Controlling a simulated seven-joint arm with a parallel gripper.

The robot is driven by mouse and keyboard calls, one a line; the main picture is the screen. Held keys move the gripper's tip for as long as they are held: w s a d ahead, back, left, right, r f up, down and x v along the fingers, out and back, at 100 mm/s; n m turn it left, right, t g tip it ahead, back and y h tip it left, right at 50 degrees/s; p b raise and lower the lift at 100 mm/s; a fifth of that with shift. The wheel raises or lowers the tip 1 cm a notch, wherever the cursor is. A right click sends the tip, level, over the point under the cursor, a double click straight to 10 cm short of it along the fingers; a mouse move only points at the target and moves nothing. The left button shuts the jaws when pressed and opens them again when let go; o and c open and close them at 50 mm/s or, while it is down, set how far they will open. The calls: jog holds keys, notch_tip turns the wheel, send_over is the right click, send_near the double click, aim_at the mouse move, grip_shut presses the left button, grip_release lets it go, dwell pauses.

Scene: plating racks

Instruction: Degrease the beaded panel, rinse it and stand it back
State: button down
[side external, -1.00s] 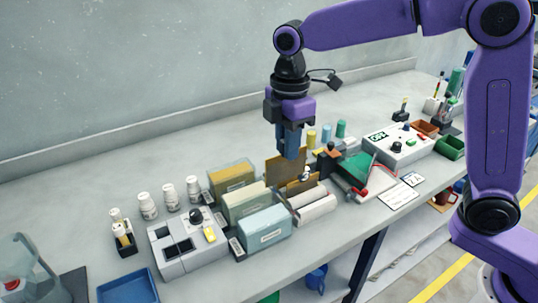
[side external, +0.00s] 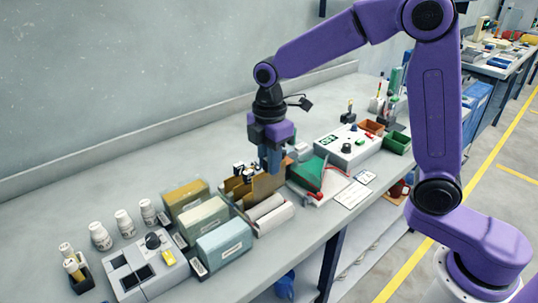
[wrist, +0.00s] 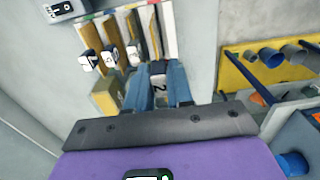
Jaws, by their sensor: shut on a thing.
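My gripper (side external: 272,165) is shut at the rack behind the white rolls. In the wrist view its blue fingers (wrist: 160,90) close around a dark tag (wrist: 158,84) marked 2. A brown panel (side external: 265,186) hangs or stands just under the fingertips in the side view; its lower part is hidden. Several other brown panels (wrist: 113,35) with white numbered tags stand side by side beyond the fingers. I cannot make out beads on any panel. Three tanks stand left of the rack: yellow-brown (side external: 186,194), pale green (side external: 203,218) and pale blue (side external: 224,241).
White rolls (side external: 270,213) lie in front of the rack. White bottles (side external: 124,223) and a grey unit (side external: 145,268) are left. The bench strip by the wall is clear.

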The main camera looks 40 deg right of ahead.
aim_at(269, 188)
jog(key=shift+f, duration=0.15)
jog(key=shift+f, duration=4.1)
jog(key=c, duration=0.9)
grip_release()
notch_tip(269, 188, up, 17)
jog(key=shift+r, duration=0.2)
